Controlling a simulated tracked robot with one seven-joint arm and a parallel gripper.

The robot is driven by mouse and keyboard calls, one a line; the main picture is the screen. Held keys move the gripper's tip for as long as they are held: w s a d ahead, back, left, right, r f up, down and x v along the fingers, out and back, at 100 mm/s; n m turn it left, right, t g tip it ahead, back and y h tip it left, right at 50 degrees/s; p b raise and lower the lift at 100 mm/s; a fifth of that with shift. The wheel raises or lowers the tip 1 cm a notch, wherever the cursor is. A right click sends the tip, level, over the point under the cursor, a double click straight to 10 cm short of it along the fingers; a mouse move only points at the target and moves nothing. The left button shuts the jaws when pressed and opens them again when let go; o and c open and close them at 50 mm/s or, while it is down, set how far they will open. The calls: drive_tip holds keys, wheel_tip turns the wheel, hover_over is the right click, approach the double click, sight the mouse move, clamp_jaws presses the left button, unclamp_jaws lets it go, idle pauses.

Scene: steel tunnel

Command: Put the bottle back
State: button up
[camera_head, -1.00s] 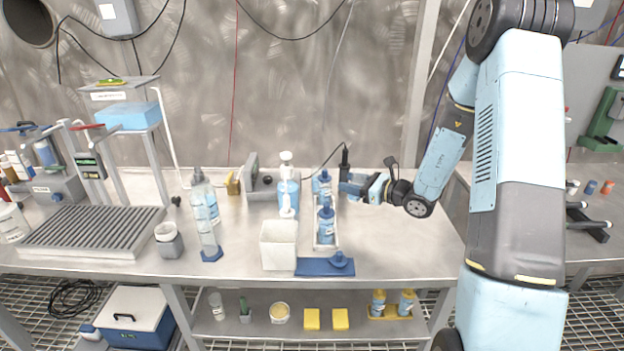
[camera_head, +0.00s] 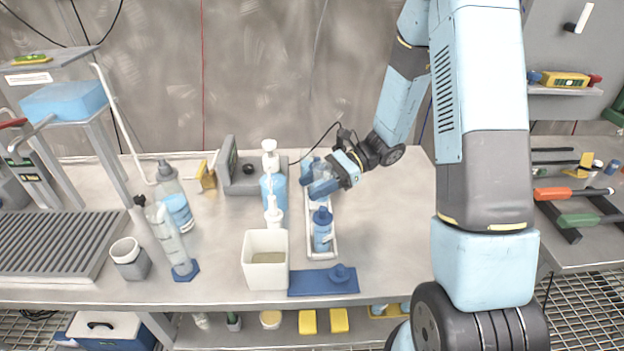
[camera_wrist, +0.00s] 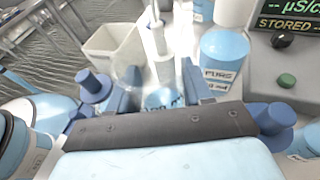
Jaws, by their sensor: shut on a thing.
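My gripper (camera_head: 318,184) is over the back part of a narrow white tray (camera_head: 333,250) in the body camera view. In the wrist view, the held bottle (camera_wrist: 163,98) shows between the two fingers, with part of a label visible. I cannot tell whether its base touches the tray. A second blue bottle (camera_head: 322,232) with a dark blue cap stands upright in the front of the tray.
A white open bin (camera_head: 266,274), pump bottles (camera_head: 273,190) and a grey meter (camera_head: 240,170) stand left of the tray. A blue mat (camera_head: 310,284) with a blue cap-like piece lies in front. The bench right of the tray is clear.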

drive_tip(key=shift+s+a+f, duration=0.1)
drive_tip(key=shift+a+f, duration=0.1)
drive_tip(key=shift+f, duration=1.4)
drive_tip(key=shift+s+a+f, duration=0.1)
drive_tip(key=shift+a+f, duration=0.05)
drive_tip(key=shift+f, duration=1.4)
drive_tip(key=shift+f, duration=0.55)
drive_tip(key=o, duration=1.2)
drive_tip(key=shift+o, duration=0.2)
drive_tip(key=v, duration=1.3)
drive_tip(key=shift+w+d, duration=0.3)
drive_tip(key=shift+d, duration=0.05)
